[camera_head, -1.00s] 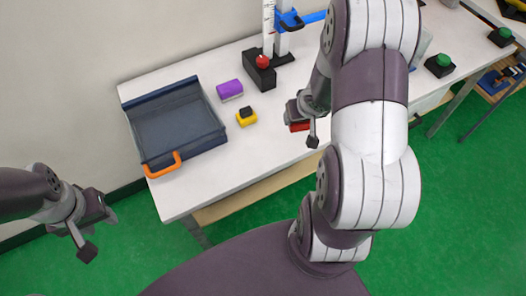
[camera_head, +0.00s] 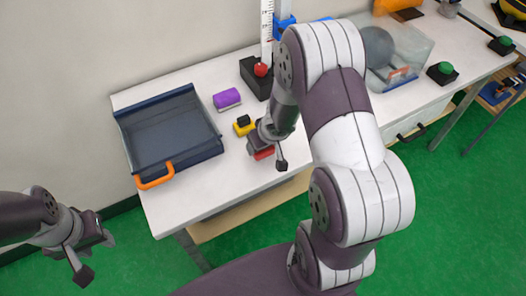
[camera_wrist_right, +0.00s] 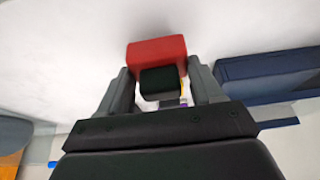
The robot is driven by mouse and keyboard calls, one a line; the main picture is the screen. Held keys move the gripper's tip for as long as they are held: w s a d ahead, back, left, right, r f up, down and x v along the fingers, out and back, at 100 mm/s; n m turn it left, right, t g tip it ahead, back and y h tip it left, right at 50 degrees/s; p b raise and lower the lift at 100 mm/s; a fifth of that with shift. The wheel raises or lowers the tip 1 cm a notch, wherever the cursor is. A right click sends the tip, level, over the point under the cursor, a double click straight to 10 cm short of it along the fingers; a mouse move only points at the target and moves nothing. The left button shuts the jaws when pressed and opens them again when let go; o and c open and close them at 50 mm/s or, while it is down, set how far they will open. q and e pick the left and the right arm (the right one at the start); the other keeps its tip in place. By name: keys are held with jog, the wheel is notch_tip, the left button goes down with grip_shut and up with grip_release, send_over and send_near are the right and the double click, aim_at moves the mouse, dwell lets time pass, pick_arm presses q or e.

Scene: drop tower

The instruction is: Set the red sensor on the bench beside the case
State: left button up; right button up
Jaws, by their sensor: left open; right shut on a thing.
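The red sensor (camera_head: 263,153) is in my right gripper (camera_head: 266,148), near the front edge of the bench (camera_head: 210,185). In the right wrist view the red sensor (camera_wrist_right: 157,53) with its dark block sits between the fingers of my right gripper (camera_wrist_right: 158,85), which is shut on it. I cannot tell if it touches the bench. The dark blue case (camera_head: 172,130) with an orange handle lies open and empty to the left; its edge shows in the right wrist view (camera_wrist_right: 270,68). My left gripper (camera_head: 92,248) is open and empty, left of the bench over the floor.
A purple sensor (camera_head: 226,99) and a yellow sensor (camera_head: 243,125) lie between the case and my right gripper. A black box with a red button (camera_head: 260,71) stands behind them by the tower (camera_head: 267,25). Bare bench lies in front of the yellow sensor.

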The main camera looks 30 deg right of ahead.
notch_tip(320, 180, down, 3)
jog(key=shift+r+b, duration=0.1)
jog(key=shift+b, duration=0.25)
pick_arm(q)
jog(key=shift+f, duration=0.8)
pick_arm(e)
jog(key=o, duration=1.1)
jog(key=shift+o, duration=0.2)
jog(key=s+a+r+g+h+p, duration=0.1)
jog(key=s+r+p, duration=0.2)
jog(key=r, duration=0.5)
jog(key=s+a+r+p, duration=0.1)
jog(key=s+r+p, duration=0.25)
jog(key=r, duration=0.35)
pick_arm(q)
notch_tip(320, 180, up, 6)
pick_arm(e)
jog(key=s+a+r+g+y, duration=0.1)
jog(key=s+a+r+g, duration=0.1)
jog(key=s+a, duration=0.3)
jog(key=shift+s+a+r, duration=0.3)
jog(key=shift+s+a, duration=0.05)
